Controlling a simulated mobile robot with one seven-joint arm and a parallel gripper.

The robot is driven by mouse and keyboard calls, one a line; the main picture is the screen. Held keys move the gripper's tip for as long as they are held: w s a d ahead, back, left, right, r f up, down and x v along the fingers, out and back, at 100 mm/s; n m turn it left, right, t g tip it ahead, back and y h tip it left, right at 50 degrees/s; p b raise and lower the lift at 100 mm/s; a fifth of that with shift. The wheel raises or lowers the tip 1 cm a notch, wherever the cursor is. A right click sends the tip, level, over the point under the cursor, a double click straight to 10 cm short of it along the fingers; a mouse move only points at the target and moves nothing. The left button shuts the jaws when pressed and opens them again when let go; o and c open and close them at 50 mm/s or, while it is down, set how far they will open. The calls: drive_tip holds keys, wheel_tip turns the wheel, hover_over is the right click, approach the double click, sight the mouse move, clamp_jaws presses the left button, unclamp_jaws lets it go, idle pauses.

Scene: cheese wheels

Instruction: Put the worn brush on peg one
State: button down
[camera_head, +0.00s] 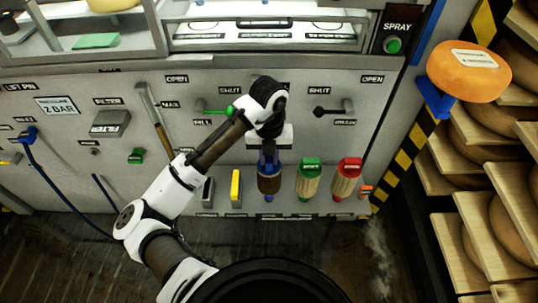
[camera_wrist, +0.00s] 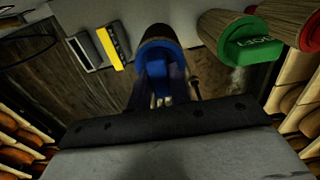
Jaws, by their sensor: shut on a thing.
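A blue-topped brush with dark brown bristles (camera_head: 268,185) is in my gripper (camera_head: 268,158), upright in front of the grey panel. In the wrist view my gripper (camera_wrist: 162,98) is closed around its blue block (camera_wrist: 157,76), and dark bristles show beyond it. A green-topped brush (camera_head: 309,180) and a red-topped brush (camera_head: 346,179) with paler bristles are in line to its right. I cannot tell whether the blue brush touches the panel or a peg. Any peg behind it is hidden, and the small labels below are unreadable.
A grey block (camera_head: 208,191) and a yellow block (camera_head: 236,187) are close left of the blue brush. Green (camera_head: 214,110) and black (camera_head: 334,111) handles stick out above. An orange cheese wheel (camera_head: 468,72) sits on a blue bracket at right, beside the cheese shelves (camera_head: 455,180).

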drive_tip(key=shift+f+b, duration=0.5)
drive_tip(key=shift+f, duration=0.2)
drive_tip(key=c, duration=1.2)
unclamp_jaws()
wheel_tip(320, 180, up, 14)
drive_tip(key=shift+p, duration=0.45)
